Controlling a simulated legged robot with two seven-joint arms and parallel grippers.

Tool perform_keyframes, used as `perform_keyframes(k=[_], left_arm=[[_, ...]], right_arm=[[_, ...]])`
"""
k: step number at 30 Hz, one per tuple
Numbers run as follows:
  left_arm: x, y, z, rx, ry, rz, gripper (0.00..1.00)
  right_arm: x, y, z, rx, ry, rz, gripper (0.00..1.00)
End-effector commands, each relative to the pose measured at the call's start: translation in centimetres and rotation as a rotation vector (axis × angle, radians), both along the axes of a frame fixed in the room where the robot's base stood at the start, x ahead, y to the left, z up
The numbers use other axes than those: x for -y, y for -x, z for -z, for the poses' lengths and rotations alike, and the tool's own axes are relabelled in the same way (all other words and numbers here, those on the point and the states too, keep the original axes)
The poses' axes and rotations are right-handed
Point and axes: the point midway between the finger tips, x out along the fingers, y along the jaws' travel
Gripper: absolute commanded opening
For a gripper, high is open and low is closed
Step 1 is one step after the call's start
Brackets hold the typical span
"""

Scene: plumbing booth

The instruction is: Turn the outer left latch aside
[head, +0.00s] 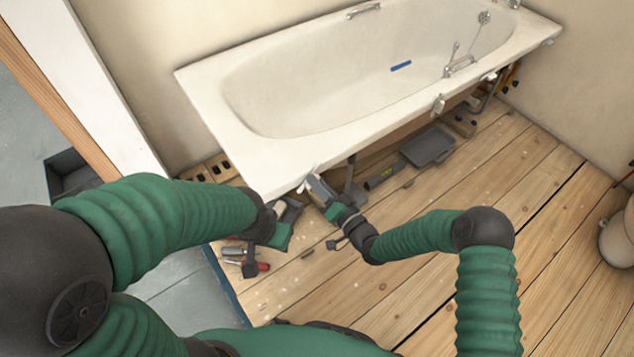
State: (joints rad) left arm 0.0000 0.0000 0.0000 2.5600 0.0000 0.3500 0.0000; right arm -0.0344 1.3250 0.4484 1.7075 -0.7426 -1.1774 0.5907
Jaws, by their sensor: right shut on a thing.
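The white bathtub (225,122) stands along the wall. The outer left latch (308,182) is a small pale piece under its front rim, near the left corner. My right gripper (316,186) reaches up from the floor side and is shut on this latch. Its jaws hide part of the latch, so its exact angle is hard to tell. My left gripper (284,210) is below the rim, left of the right gripper. Its fingers are small and partly covered by its own wrist, so I cannot tell whether they are open.
Two more pale latches hang under the front rim, one mid-rim (438,104) and one farther right (489,76). A dark grey tray (429,146) lies on the plank floor under the tub. Hand tools (240,252) lie at lower left. The floor (470,180) at right is clear.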

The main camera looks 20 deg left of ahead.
Motion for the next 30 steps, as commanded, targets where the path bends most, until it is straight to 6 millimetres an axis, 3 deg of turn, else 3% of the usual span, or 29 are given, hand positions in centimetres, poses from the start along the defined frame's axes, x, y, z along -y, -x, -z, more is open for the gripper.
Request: perform_keyframes(k=[15,30], left_arm=[[0.0,0.0,0.34,0.0,0.0,0.0,0.36],[0.0,0.0,0.74,0.0,0.0,0.0,0.36]], right_arm=[[0.42,-0.36,0.59,-0.373,-0.287,0.008,0.0],[0.47,-0.41,0.78,-0.565,-0.437,0.009,0.0]])
